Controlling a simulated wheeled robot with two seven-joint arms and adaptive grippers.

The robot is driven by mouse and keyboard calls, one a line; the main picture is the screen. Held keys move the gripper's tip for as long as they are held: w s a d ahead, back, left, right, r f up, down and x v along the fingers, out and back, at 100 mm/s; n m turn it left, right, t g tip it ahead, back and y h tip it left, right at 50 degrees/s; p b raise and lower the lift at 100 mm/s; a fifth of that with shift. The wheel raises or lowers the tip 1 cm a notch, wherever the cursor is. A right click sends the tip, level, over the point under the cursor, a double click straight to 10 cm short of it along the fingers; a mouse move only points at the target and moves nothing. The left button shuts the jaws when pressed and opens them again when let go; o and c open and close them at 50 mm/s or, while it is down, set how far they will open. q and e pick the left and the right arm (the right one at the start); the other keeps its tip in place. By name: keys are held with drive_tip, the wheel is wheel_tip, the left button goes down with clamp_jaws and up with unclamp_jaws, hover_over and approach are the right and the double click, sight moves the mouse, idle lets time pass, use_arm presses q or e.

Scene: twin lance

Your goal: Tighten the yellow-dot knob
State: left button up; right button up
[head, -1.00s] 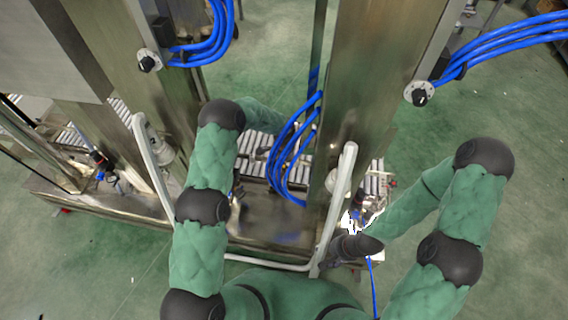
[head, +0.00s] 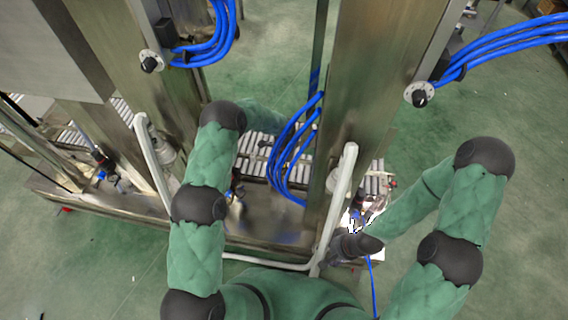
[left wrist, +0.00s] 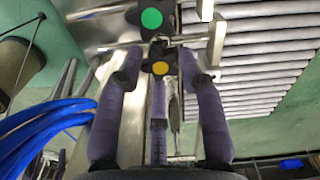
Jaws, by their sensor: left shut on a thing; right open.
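The yellow-dot knob (left wrist: 160,68) is a dark lobed knob with a yellow centre, in the middle of the left wrist view. In the head view my left gripper (head: 236,186) is small and mostly hidden behind my arm and the frame. My right gripper (head: 352,226) is open at the lower right, by the machine's end; its fingers are hard to make out.
Blue cables (left wrist: 45,125) run close to the left finger in the wrist view. A roller conveyor (left wrist: 265,75) lies to the right there. In the head view steel columns (head: 365,90) and a pale bent rail (head: 340,195) stand near my arms. Open green floor (head: 500,230) lies at right.

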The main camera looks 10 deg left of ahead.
sight(286, 165)
use_arm(q)
drive_tip(key=shift+w+d+r+m, duration=0.1)
drive_tip(key=shift+w+m, duration=0.05)
drive_tip(key=shift+m, duration=0.65)
drive_tip(key=shift+w+d+r+m, duration=0.1)
drive_tip(key=shift+w+m, duration=0.05)
drive_tip(key=shift+m, duration=0.65)
drive_tip(key=o, duration=1.1)
drive_tip(key=shift+d, duration=0.1)
drive_tip(key=shift+f, duration=0.1)
drive_tip(key=shift+s, duration=0.1)
drive_tip(key=shift+r, duration=0.45)
wheel_tip(286, 165, up, 11)
